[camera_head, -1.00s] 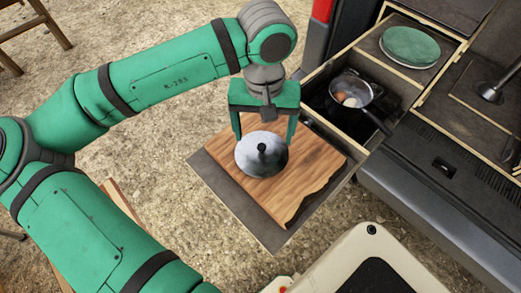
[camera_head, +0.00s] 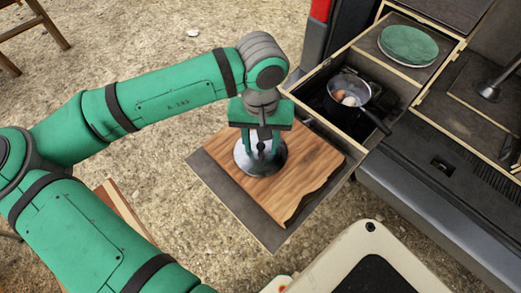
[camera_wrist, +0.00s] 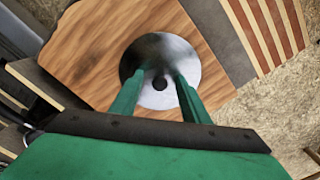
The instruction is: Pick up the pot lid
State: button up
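The pot lid (camera_head: 268,168) is a round silver disc with a dark knob. It lies flat on the wooden cutting board (camera_head: 305,178). My gripper (camera_head: 261,150) is over the lid, pointing down. In the wrist view the dark knob (camera_wrist: 160,84) shows between the two green fingers of my gripper (camera_wrist: 161,74). The fingers are partly drawn together, with a narrow gap seen on each side of the knob. Whether the fingertips touch the lid's top cannot be told. In the head view the fingers hide the knob.
The board rests on a grey pull-out shelf (camera_head: 229,194). At the right a drawer holds a dark pot (camera_head: 352,87) with pale, egg-like things inside. A green plate (camera_head: 408,45) lies behind it. The van's tailgate edge (camera_head: 425,180) is at the right.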

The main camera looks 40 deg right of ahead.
jog(key=shift+s+a+f, duration=0.1)
jog(key=shift+f, duration=0.1)
grip_shut()
jog(key=shift+r, duration=0.1)
